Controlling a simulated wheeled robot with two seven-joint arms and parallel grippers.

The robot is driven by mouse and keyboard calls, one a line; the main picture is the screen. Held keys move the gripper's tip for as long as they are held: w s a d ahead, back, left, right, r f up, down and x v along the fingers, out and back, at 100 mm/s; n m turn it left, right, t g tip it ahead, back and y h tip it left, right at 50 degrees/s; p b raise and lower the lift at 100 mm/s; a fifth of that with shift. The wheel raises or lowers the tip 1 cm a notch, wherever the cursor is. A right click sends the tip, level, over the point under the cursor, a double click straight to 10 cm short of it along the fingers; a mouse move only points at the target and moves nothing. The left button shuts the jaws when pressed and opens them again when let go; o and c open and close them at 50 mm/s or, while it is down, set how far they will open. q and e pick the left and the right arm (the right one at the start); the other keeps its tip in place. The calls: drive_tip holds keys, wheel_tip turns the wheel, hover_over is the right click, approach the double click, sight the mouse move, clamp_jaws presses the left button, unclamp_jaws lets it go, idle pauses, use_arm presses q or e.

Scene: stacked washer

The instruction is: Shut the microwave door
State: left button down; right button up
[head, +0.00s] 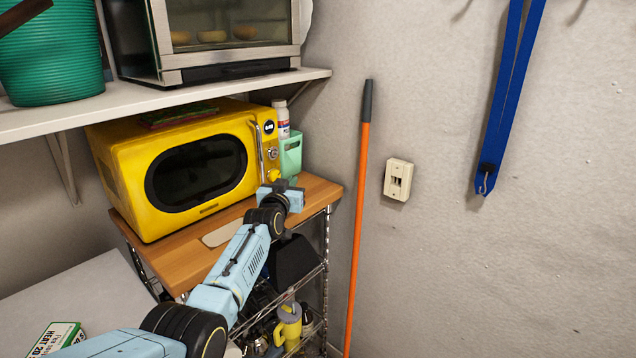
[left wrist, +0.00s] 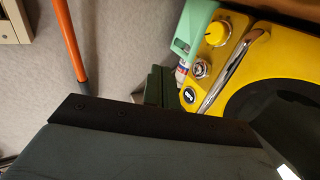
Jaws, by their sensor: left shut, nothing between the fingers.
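The yellow microwave (head: 215,120) stands on a wooden-topped cart. Its door (head: 195,172), with a dark oval window, looks flush or nearly flush with the body; a small gap cannot be ruled out. The silver handle (head: 258,142) runs upright at the door's right edge, beside the display and knobs. My left gripper (head: 281,188) is near the microwave's lower right front corner, mostly obscured by the wrist. In the left wrist view, its dark fingers (left wrist: 160,88) are together and empty, near the display and handle (left wrist: 233,72); contact cannot be told. My right gripper is out of view.
A mint-green container (head: 290,155) and a white bottle (head: 281,118) stand right of the microwave. A shelf (head: 160,103) with a toaster oven is above. An orange pole (head: 358,220) leans on the wall. The wooden top (head: 318,188) has little free room.

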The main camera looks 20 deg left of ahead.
use_arm(q)
drive_tip(key=s+d, duration=0.2)
drive_tip(key=d, duration=0.7)
drive_tip(key=s+d+f+m+g+h+b, duration=0.1)
drive_tip(key=s+f+g, duration=0.2)
drive_tip(key=s+f, duration=0.85)
drive_tip(key=s+d+f+m+g+h, duration=0.1)
drive_tip(key=s+f+g, duration=0.35)
drive_tip(key=f, duration=1.25)
drive_tip(key=s+d+f+m+g+b, duration=0.1)
drive_tip(key=s+f, duration=0.9)
drive_tip(key=f, duration=0.5)
drive_tip(key=s+a+f+g, duration=0.1)
drive_tip(key=s+f, duration=0.5)
drive_tip(key=s, duration=0.8)
drive_tip(key=s+f+g, duration=0.4)
drive_tip(key=s+f, duration=0.1)
drive_tip(key=s, duration=1)
drive_tip(key=s+a+f+g+b, duration=0.1)
drive_tip(key=s+f+g, duration=0.2)
drive_tip(key=s, duration=1.2)
wheel_tip(320, 180, down, 4)
drive_tip(key=shift+a+r+m, duration=0.2)
drive_tip(key=shift+a+m, duration=0.15)
drive_tip(key=shift+m, duration=0.05)
drive_tip(key=shift+s, duration=0.1)
